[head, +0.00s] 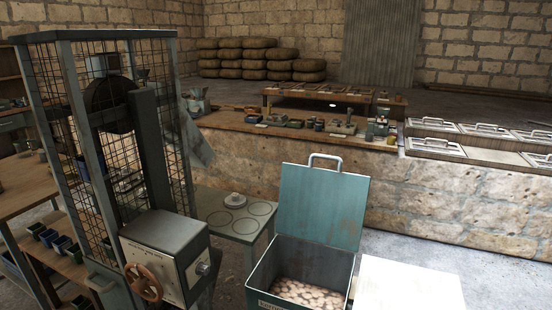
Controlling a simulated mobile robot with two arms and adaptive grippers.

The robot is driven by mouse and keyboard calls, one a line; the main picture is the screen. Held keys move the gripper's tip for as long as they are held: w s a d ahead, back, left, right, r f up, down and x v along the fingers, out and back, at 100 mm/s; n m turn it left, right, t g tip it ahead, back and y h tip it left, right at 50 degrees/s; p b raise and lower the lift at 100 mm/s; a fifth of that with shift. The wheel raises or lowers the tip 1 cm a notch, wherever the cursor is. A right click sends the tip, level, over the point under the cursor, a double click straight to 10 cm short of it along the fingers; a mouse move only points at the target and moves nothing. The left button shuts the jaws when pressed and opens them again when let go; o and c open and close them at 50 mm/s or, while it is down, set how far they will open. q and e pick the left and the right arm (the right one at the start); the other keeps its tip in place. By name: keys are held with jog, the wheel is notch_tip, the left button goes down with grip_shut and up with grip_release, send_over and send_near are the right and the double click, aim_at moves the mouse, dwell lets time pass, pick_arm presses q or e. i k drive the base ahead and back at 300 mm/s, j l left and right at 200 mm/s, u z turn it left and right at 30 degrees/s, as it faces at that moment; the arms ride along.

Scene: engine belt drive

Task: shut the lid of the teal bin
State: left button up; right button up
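The teal bin (257,283) stands at the bottom centre of the head view. Its lid (321,205) is open and stands up at the back of the bin, leaning slightly back. A metal handle (325,158) is on the lid's top edge. Inside the bin lie many round, pale brown pieces (307,293). Lettering on the bin's front is cut off by the frame. Neither of my grippers shows in this view.
A caged machine with a grey box (165,255) and a brown handwheel (143,282) stands left of the bin. A small table with ring marks (217,212) is behind left. A pale flat surface (410,285) is close at right. Open floor (475,275) lies further right.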

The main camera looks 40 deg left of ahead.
aim_at(316, 205)
jog(key=j+u, duration=0.1)
jog(key=u, duration=1.1)
